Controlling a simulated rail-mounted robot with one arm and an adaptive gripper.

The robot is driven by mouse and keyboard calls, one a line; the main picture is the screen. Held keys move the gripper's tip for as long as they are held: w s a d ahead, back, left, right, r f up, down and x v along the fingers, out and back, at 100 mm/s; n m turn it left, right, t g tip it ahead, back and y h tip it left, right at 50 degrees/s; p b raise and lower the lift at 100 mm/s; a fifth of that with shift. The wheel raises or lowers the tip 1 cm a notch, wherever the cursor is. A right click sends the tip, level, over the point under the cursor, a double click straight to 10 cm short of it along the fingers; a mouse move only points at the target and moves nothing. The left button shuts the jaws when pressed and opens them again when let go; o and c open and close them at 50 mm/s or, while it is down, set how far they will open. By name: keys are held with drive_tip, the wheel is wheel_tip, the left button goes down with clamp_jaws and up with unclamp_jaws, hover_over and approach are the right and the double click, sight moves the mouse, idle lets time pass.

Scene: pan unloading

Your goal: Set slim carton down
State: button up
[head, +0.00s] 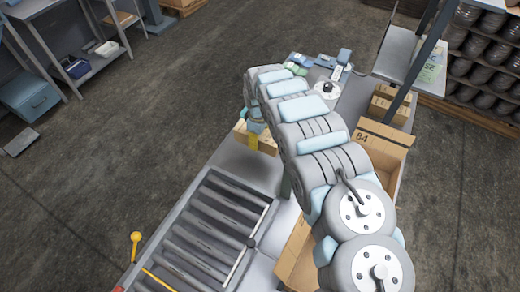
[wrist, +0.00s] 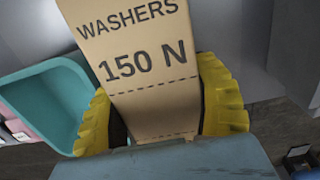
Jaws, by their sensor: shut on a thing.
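The slim carton (wrist: 150,65) is brown cardboard and reads "WASHERS 150 N" in the wrist view, with dashed lines below the words. My gripper (wrist: 158,108) has its yellow ribbed fingers shut on it, one on each side. The top of the carton runs out of the frame and its lower end is hidden behind the blue-grey gripper body. In the head view my gripper (head: 252,141) is partly hidden behind my arm, with brown cardboard (head: 268,145) beside its yellow finger. I cannot tell what lies under the carton.
A teal bin (wrist: 62,92) is at the left in the wrist view.

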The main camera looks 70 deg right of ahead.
sight(259, 156)
drive_tip(key=shift+f, duration=1.85)
drive_tip(key=shift+f, duration=0.15)
drive_tip(key=shift+a+f, duration=0.1)
drive_tip(key=shift+f, duration=0.45)
drive_tip(key=shift+w+f+b, duration=0.1)
drive_tip(key=shift+f+b, duration=0.25)
drive_tip(key=shift+f, duration=0.85)
drive_tip(key=shift+f, duration=0.2)
drive_tip(key=o, duration=1.3)
drive_tip(key=shift+c, duration=0.2)
